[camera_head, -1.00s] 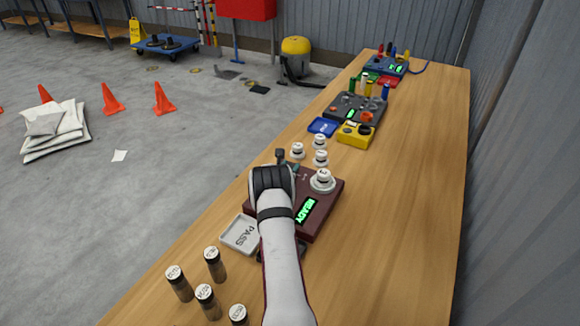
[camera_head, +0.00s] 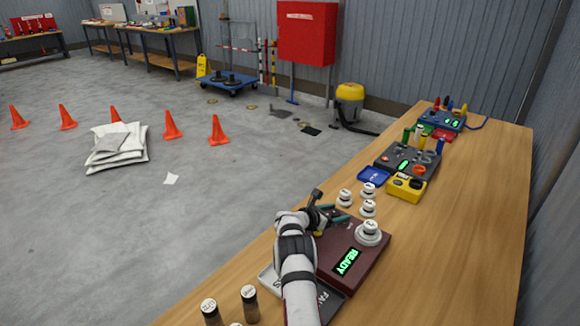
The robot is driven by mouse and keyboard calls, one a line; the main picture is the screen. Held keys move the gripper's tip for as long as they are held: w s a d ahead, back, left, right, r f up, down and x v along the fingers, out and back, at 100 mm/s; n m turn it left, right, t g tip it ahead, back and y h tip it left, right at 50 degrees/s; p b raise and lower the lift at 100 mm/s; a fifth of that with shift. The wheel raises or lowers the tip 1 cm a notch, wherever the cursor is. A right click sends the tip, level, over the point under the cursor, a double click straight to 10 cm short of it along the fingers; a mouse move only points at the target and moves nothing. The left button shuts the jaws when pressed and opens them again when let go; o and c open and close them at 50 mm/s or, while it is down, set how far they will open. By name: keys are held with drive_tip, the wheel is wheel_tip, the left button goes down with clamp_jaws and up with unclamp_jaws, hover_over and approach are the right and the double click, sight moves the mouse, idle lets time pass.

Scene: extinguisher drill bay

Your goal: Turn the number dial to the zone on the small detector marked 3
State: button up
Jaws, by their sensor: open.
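The maroon box (camera_head: 352,262) on the near part of the bench has a lit green READY display (camera_head: 346,261). A white detector (camera_head: 371,233) sits on its right side. Three other white detectors, at the left (camera_head: 345,197), back (camera_head: 368,190) and front (camera_head: 368,207), stand just behind the box. Their markings are too small to read. I cannot make out the number dial; my arm covers the box's left part. My gripper (camera_head: 319,214) is open near the box's far left corner, with its fingers hard to separate from the dark and teal parts there.
A pale tray (camera_head: 266,281) and brown cylinders with white tops (camera_head: 249,304) are at the near left. A blue tray (camera_head: 374,175), a yellow box (camera_head: 405,187) and a dark grey box (camera_head: 411,160) are farther back. The bench's right side is clear.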

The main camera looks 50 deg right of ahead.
drive_tip(key=shift+m+g, duration=0.6)
drive_tip(key=shift+n+t, duration=0.3)
drive_tip(key=v, duration=0.5)
drive_tip(key=w+v, duration=0.1)
drive_tip(key=v, duration=0.4)
drive_tip(key=r+v, duration=0.1)
drive_tip(key=v, duration=0.4)
drive_tip(key=shift+w+d, duration=0.15)
drive_tip(key=shift+w, duration=0.05)
drive_tip(key=w+d+r+n+t+y, duration=0.1)
drive_tip(key=w+d+r+n+t, duration=0.3)
drive_tip(key=n, duration=0.7)
drive_tip(key=w+d+r+n+t+y, duration=0.2)
drive_tip(key=w+n+t, duration=0.5)
drive_tip(key=n, duration=0.5)
wheel_tip(320, 180, up, 3)
drive_tip(key=shift+d+f, duration=0.1)
drive_tip(key=shift+d, duration=0.75)
